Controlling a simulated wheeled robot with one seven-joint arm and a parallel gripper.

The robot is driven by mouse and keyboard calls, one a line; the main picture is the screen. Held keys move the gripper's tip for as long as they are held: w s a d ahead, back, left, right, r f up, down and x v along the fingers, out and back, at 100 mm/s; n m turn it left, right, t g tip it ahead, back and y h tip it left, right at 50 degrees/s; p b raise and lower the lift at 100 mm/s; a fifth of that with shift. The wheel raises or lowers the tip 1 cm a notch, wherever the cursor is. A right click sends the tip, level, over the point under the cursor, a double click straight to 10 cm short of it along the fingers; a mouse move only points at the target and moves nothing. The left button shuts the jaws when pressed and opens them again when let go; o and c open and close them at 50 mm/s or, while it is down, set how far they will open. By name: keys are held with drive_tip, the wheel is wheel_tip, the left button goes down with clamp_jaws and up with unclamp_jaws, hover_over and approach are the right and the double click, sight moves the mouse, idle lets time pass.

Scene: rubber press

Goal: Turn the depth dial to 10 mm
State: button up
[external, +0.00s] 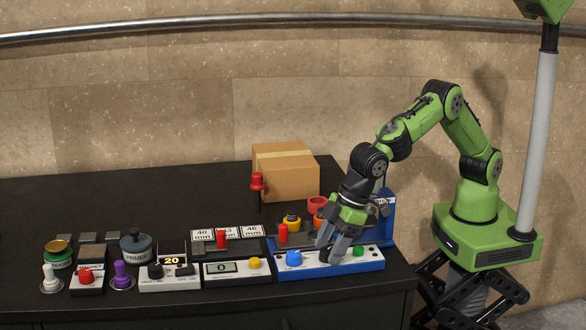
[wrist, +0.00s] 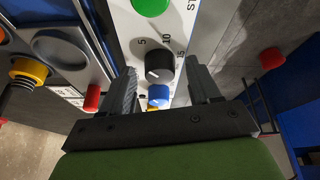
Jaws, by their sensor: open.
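The depth dial (wrist: 159,66) is a round black knob on a white panel, with the numbers 5, 10 and 15 printed around it. A small pale mark shows on the knob's lower left, off the 10 label; its exact reading is hard to tell. My gripper (wrist: 161,88) is open, with one finger on each side of the dial in the wrist view and nothing between the tips that I can see held. In the external view my gripper (external: 330,250) points down at the white panel (external: 315,268) of the blue-based station and largely covers the dial.
A green button (external: 358,250) and a blue knob (external: 293,258) flank the dial on the panel. A red handle (external: 283,234) and yellow and orange parts stand behind. Left are a display box (external: 222,268) and several other controls. A cardboard box (external: 286,172) sits behind.

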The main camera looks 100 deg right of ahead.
drive_tip(key=shift+c, duration=0.3)
drive_tip(key=c, duration=1)
drive_tip(key=shift+m, duration=0.3)
drive_tip(key=shift+a+r+m+h+p, duration=0.15)
drive_tip(key=shift+m+h+p, duration=0.35)
drive_tip(key=shift+m+p, duration=0.45)
drive_tip(key=m+p, duration=0.2)
drive_tip(key=m+h+p, duration=0.1)
drive_tip(key=m+p, duration=0.1)
drive_tip(key=shift+a+g+h, duration=0.1)
drive_tip(key=shift+g+h, duration=0.2)
drive_tip(key=m+g+h+p, duration=0.1)
drive_tip(key=m+p, duration=0.3)
drive_tip(key=shift+w, duration=0.15)
drive_tip(key=shift+a+m+p, duration=0.1)
drive_tip(key=shift+m+p, duration=0.55)
drive_tip(key=shift+p, duration=0.05)
